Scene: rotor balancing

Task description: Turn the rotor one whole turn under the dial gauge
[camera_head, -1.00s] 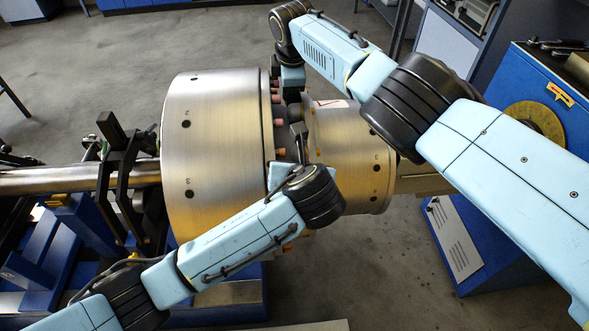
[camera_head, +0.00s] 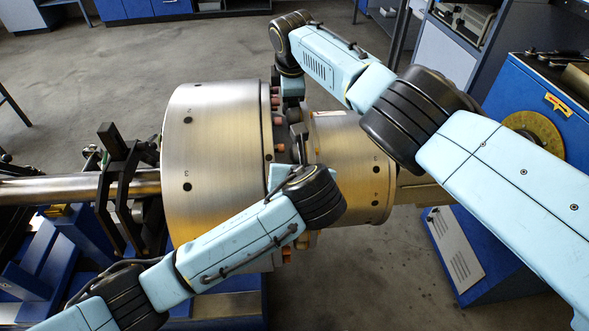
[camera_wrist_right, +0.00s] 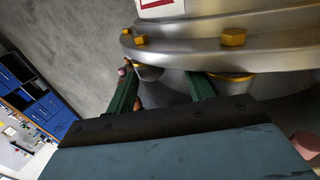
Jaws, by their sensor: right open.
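The rotor (camera_head: 217,150) is a large brushed-metal drum with a flanged, narrower drum (camera_head: 350,165) to its right; orange-tipped studs line the gap between them. My left arm comes in from the lower left, and its gripper (camera_head: 295,143) is at the gap, mostly hidden by its wrist. My right gripper (camera_head: 292,100) reaches into the gap from above. I cannot make out the dial gauge.
A shaft (camera_head: 80,187) runs left from the rotor through a black bracket (camera_head: 125,185) on a blue stand (camera_head: 45,260). A blue machine (camera_head: 500,90) with a yellow disc (camera_head: 535,132) stands at right. Open grey floor lies behind.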

